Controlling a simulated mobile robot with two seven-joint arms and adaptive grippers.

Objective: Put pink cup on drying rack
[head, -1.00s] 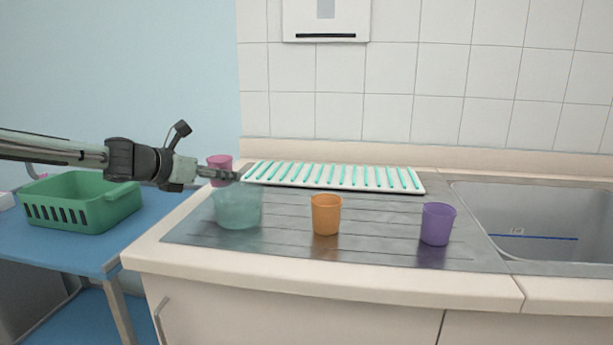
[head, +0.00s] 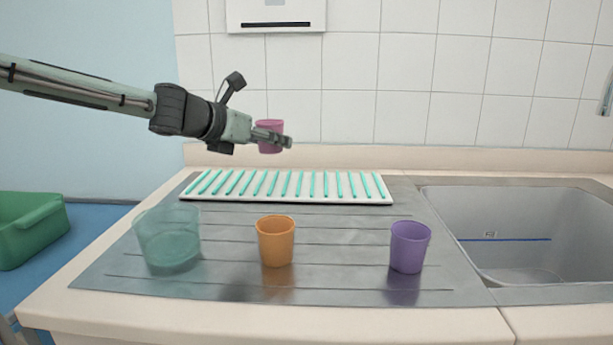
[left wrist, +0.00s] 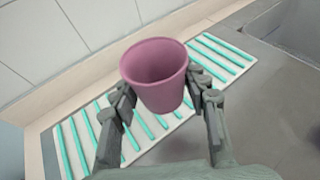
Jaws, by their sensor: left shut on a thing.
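The pink cup (head: 268,128) is held in my left gripper (head: 284,141), in the air above the drying rack. In the left wrist view the pink cup (left wrist: 158,78) sits between the two fingers of my left gripper (left wrist: 160,98), its open mouth showing. The drying rack (head: 290,198) is a white tray with several teal bars, lying at the back of the steel drainboard. It also shows below the cup in the left wrist view (left wrist: 232,42). The rack is empty. My right gripper is not in view.
On the drainboard (head: 335,285) in front of the rack stand a clear glass container (head: 168,240), an orange cup (head: 276,243) and a purple cup (head: 409,248). A sink (head: 530,230) is at right. A green basket (head: 30,230) is at far left. A tiled wall rises behind.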

